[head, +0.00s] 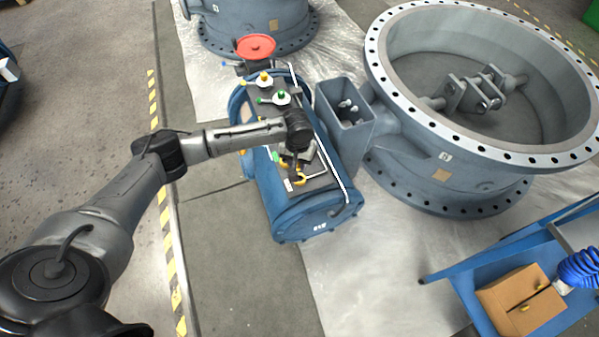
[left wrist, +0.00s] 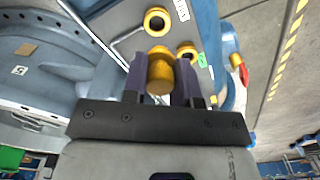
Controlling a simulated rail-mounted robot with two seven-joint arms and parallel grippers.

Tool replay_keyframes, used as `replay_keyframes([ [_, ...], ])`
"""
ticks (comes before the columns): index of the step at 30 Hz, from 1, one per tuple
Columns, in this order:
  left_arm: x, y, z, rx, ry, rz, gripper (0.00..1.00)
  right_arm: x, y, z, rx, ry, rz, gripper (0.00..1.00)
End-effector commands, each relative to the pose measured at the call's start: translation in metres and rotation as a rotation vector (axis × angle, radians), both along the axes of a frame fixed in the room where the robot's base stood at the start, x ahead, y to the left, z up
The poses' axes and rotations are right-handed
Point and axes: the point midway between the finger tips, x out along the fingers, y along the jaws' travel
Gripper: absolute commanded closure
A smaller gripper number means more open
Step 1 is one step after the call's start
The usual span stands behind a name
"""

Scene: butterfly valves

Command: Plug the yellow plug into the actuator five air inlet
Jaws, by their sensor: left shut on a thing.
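My left gripper (head: 296,172) is above the top plate of the blue actuator cylinder (head: 318,215). In the left wrist view its two dark fingers (left wrist: 161,82) are shut on the yellow plug (left wrist: 160,76). Beyond the plug, one yellow ring fitting (left wrist: 157,20) stands on the grey plate, and another yellow ring (left wrist: 187,51) lies just right of the plug's tip. In the head view a yellow ring (head: 299,181) shows beside the gripper. Whether the plug touches a fitting or is seated in one cannot be told. My right gripper is out of view.
A bent grey pipe (left wrist: 126,36) runs beside the fittings. Yellow- and green-topped white gauges (head: 281,98) and a red handwheel (head: 255,46) stand farther back. A large grey valve body (head: 450,165) is at right. A blue trolley (head: 470,300) holds a brown box (head: 522,300).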

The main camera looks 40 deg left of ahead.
Motion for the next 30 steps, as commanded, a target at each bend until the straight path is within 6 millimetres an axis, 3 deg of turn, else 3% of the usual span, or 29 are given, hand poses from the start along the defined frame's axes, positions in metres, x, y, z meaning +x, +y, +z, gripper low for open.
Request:
replay_keyframes([
  [5, 0.015, 0.002, -0.002, -0.001, -0.002, -0.062, 0.94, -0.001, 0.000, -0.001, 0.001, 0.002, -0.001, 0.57],
  [14, 0.015, 0.001, -0.008, -0.001, 0.000, -0.096, 0.94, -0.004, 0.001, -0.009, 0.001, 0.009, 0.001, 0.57],
  [30, 0.015, 0.001, -0.039, 0.000, -0.001, -0.096, 0.94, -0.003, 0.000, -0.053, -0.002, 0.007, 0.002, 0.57],
])
